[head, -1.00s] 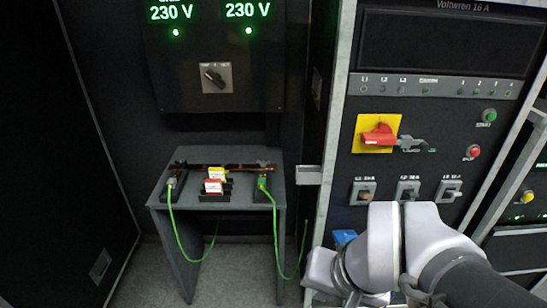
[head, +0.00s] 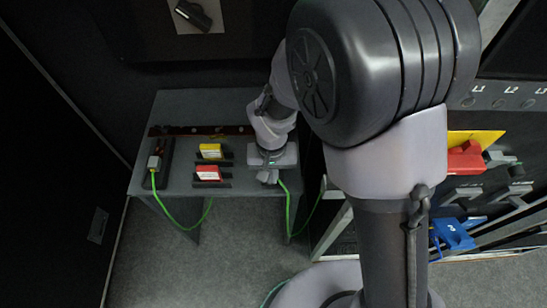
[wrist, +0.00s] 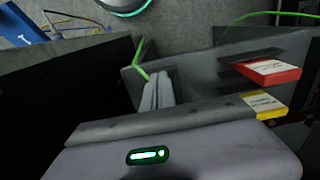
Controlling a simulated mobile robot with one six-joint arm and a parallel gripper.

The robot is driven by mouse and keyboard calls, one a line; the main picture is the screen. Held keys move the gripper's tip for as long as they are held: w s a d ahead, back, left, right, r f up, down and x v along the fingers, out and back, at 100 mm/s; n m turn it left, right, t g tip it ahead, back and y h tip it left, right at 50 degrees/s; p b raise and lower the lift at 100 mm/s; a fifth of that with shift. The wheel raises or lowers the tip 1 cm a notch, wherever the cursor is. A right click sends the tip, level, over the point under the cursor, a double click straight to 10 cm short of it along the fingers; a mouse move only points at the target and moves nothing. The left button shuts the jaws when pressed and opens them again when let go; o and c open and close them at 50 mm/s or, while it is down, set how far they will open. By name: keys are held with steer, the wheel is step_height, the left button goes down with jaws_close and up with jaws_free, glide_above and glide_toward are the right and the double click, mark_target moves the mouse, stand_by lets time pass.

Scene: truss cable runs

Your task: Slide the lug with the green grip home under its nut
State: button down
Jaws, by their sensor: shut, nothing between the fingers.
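My gripper (head: 268,177) is over the right end of the grey bench, fingers together and empty. In the wrist view its shut fingers (wrist: 157,92) point at the bench beside a green cable (wrist: 143,62). That cable also shows in the head view (head: 287,205), hanging from the right end of the bench. The lug and nut at that end are hidden behind my gripper, so I cannot tell how the lug sits. The left lug (head: 155,162), greyish with a green cable, lies at the copper-coloured bar (head: 190,130).
A yellow block (head: 210,151) and a red block (head: 207,173) stand mid-bench, left of my gripper. The bench top (head: 180,105) is clear at the back. A rack with a red switch (head: 466,158) is to the right. A blue item (head: 455,233) lies at lower right.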

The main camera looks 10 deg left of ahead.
step_height(320, 180, down, 4)
steer(key=shift+f+b, duration=0.2)
steer(key=shift+b, duration=0.5)
steer(key=w, duration=0.3)
steer(key=shift+w+a+f+b, duration=0.15)
steer(key=shift+w+a+b, duration=0.1)
steer(key=shift+a+b, duration=0.15)
steer(key=shift+w+a, duration=0.1)
steer(key=shift+w, duration=0.25)
